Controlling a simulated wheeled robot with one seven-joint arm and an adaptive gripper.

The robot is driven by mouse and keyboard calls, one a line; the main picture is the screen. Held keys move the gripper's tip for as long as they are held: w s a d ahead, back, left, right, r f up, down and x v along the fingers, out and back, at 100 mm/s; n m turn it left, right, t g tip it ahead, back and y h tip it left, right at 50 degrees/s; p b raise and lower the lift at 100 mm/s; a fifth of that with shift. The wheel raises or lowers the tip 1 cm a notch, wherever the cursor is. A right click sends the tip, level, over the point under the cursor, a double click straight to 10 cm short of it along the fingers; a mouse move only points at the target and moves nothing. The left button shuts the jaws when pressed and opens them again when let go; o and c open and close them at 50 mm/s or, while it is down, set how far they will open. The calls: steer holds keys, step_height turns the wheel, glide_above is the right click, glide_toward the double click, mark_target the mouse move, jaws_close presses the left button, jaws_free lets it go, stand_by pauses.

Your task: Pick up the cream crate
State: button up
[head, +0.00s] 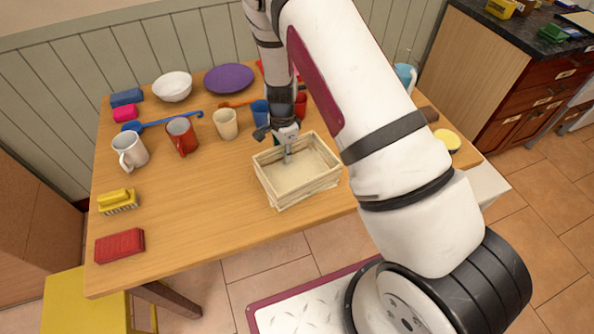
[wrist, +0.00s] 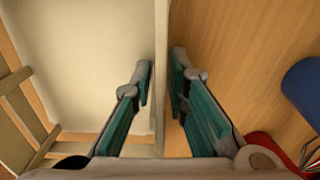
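The cream crate (head: 305,192) is a slatted, open-topped box on the wooden table, near its front edge. It looks empty, and its pale floor shows in the wrist view (wrist: 85,60). My gripper (head: 287,150) is lowered at the crate's back wall. In the wrist view, my gripper (wrist: 162,80) has one teal-padded finger inside the crate and one outside, with the thin wall (wrist: 161,30) between them. The fingers are apart, with narrow gaps beside the wall. The outer finger is mostly hidden in the head view.
Cream (head: 225,124), red (head: 181,137) and white (head: 130,152) mugs stand left of the crate. A blue cup (head: 260,112) is close behind my gripper and also shows in the wrist view (wrist: 303,88).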

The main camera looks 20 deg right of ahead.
steer(key=shift+c, duration=0.6)
jaws_close()
steer(key=shift+r, duration=0.1)
